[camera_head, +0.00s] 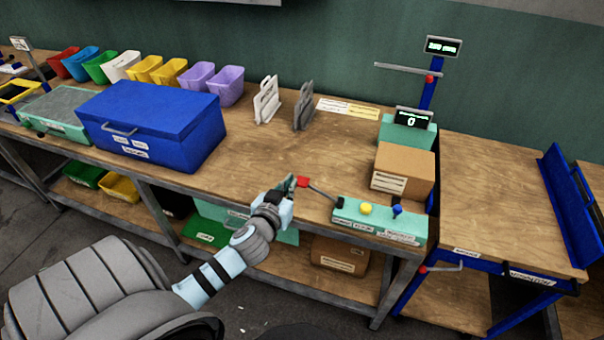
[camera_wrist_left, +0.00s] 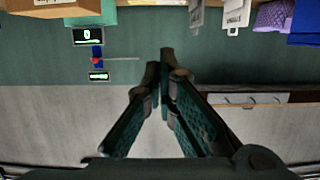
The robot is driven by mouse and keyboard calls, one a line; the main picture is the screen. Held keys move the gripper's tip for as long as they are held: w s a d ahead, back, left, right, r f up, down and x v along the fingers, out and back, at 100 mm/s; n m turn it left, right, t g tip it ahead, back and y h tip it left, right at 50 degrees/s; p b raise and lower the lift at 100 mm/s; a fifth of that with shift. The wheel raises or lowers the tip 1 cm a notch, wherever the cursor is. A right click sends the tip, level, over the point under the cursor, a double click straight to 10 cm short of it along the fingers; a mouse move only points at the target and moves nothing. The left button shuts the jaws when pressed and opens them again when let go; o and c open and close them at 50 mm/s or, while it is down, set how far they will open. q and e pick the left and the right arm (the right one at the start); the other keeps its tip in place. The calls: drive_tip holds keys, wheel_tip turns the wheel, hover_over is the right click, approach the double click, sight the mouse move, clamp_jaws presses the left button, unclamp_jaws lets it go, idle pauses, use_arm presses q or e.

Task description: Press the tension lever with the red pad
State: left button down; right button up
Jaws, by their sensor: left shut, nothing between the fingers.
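The tension lever's red pad (camera_head: 302,182) is at the left end of a thin dark rod. The rod runs right and down to a teal control box (camera_head: 378,221) with a yellow and a blue knob at the bench's front edge. My left gripper (camera_head: 291,181) is shut and empty, just left of the red pad in the head view. I cannot tell whether it touches the pad. In the left wrist view the gripper's fingertips (camera_wrist_left: 166,58) are together, and the red pad is not visible there. My right gripper is not in view.
A cardboard box (camera_head: 403,170) and a scale with a display (camera_head: 411,120) stand behind the control box. A large blue box (camera_head: 152,122) and colored bins sit to the left. A second bench with a blue frame (camera_head: 490,200) stands right. The bench middle is clear.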

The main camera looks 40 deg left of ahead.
use_arm(q)
drive_tip(key=shift+f, duration=0.15)
hover_over(302, 185)
wheel_tip(302, 185, down, 3)
drive_tip(key=shift+w, duration=0.1)
wheel_tip(302, 185, down, 3)
drive_tip(key=shift+r+b, duration=0.1)
drive_tip(key=shift+b, duration=0.75)
drive_tip(key=shift+f, duration=0.35)
